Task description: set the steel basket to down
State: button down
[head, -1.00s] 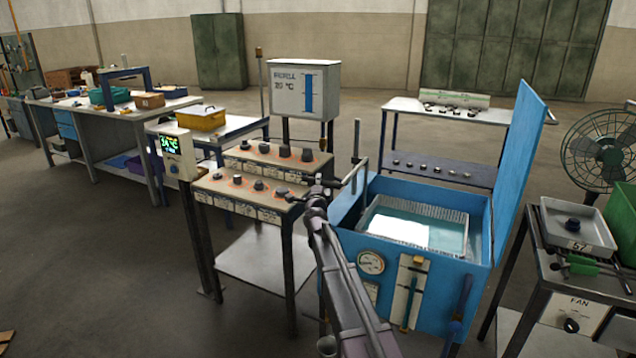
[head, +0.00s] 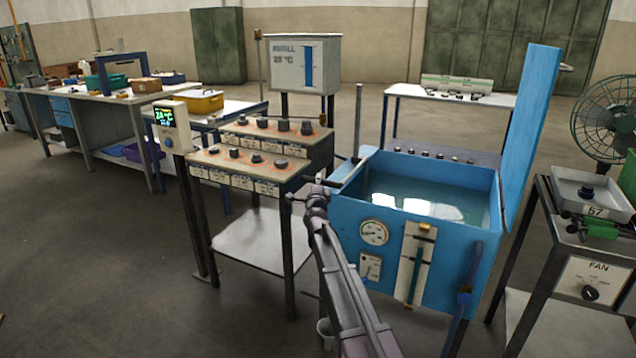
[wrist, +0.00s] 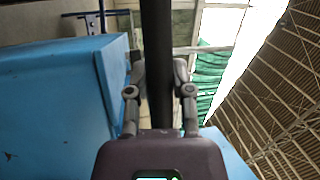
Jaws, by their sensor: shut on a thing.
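The blue tank (head: 395,215) stands with its lid up, and water (head: 425,195) fills it. The steel basket's rim does not show above the water, and I cannot make out its shape under the surface. The blue tank wall (wrist: 55,105) is close on the left. How the bar joins the basket is hidden.
The raised blue lid (head: 530,120) stands at the tank's right. A bench with knobs (head: 250,170) is close to my arm on the left. The fan stand (head: 585,290) is at the right. A white shelf table (head: 450,97) stands behind. Floor at front left is clear.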

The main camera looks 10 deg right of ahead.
jog(key=shift+f+b, duration=0.35)
jog(key=shift+f, duration=0.3)
jog(key=shift+s, duration=0.1)
jog(key=c, duration=0.9)
grip_release()
jog(key=o, duration=0.4)
jog(key=shift+f, duration=0.15)
jog(key=shift+c, duration=0.2)
jog(key=shift+o, duration=0.3)
